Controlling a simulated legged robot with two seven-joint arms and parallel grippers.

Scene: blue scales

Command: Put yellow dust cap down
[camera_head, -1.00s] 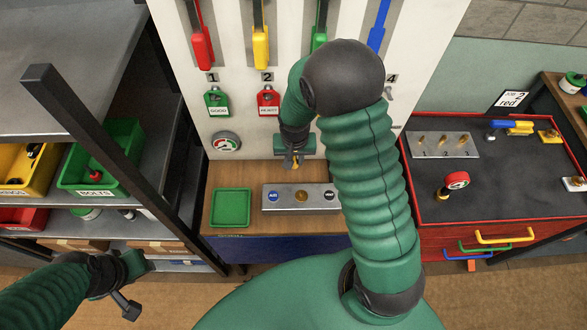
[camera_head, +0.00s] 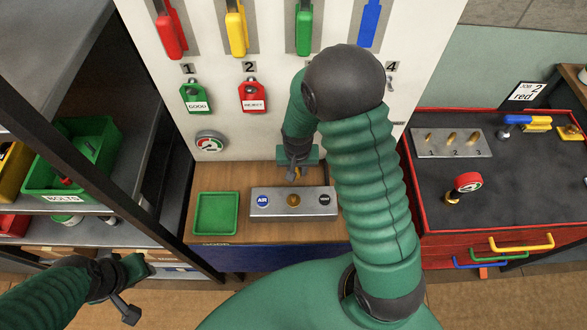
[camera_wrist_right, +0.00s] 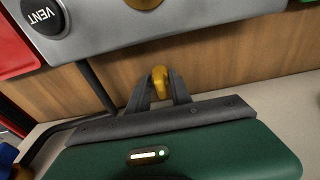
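The yellow dust cap (camera_wrist_right: 159,76) shows in the right wrist view between the fingertips of my right gripper (camera_wrist_right: 160,88), which is closed around it. In the head view my right gripper (camera_head: 297,174) hangs just behind the grey block (camera_head: 275,208), above the wooden bench top (camera_head: 240,178). The cap is small and partly hidden there. A square green tray (camera_head: 216,213) lies on the bench left of the block and looks empty. My left gripper (camera_head: 128,308) is low at the left, away from the bench; its fingers are too unclear to judge.
The grey block carries a blue AIR fitting (camera_head: 263,201), a brass middle one (camera_head: 293,200) and a dark VENT one (camera_head: 325,199). A white panel with coloured levers and tags (camera_head: 253,97) rises behind. A shelf with bins is left; a red tool cabinet (camera_head: 480,240) is right.

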